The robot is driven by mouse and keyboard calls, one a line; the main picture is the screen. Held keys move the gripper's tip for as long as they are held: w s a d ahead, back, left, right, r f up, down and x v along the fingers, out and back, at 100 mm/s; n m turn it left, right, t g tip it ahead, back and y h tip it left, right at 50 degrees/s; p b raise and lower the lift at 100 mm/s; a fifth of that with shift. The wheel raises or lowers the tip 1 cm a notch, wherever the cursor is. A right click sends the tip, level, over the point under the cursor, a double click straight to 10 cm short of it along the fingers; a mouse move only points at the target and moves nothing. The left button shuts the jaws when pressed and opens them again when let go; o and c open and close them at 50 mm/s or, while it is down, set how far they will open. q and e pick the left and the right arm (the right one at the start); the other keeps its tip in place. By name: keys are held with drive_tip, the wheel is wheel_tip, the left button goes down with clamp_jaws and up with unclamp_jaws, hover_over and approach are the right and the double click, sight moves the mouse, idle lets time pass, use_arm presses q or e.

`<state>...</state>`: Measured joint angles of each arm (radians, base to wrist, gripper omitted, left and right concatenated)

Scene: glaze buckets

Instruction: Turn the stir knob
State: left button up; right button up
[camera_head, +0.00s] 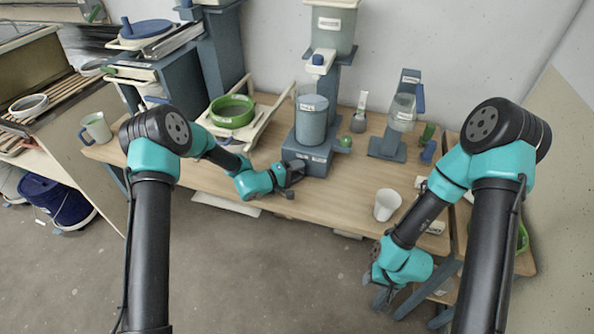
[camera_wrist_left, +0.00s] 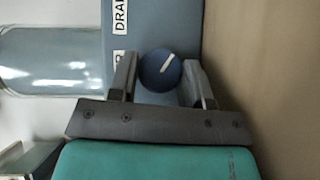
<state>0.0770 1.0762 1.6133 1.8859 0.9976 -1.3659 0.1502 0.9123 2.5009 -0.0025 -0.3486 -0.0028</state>
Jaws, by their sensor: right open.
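A round dark blue knob (camera_wrist_left: 160,71) with a white stripe is on the front of a blue-grey base in the left wrist view. My left gripper (camera_wrist_left: 160,78) has one finger on each side of it, close to its edges; whether they press on it is unclear. In the head view my left gripper (camera_head: 292,180) is at the front of the blue-grey base (camera_head: 312,158) under a glaze vessel (camera_head: 311,120), and the knob is hidden. My right gripper (camera_head: 382,296) is open and empty, low in front of the table.
A green knob (camera_head: 344,142) sits beside the vessel. A white cup (camera_head: 387,204) stands near the table's front edge. A green ring (camera_head: 232,111) is on a cream frame at left. A dispenser stand (camera_head: 387,148) is at right. Bare tabletop (camera_head: 352,180) lies between.

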use_arm(q)
drive_tip(key=o, duration=0.4)
drive_tip(key=shift+o, duration=0.2)
drive_tip(key=v, duration=1.7)
drive_tip(key=shift+s+a, duration=0.1)
drive_tip(key=shift+a, duration=0.05)
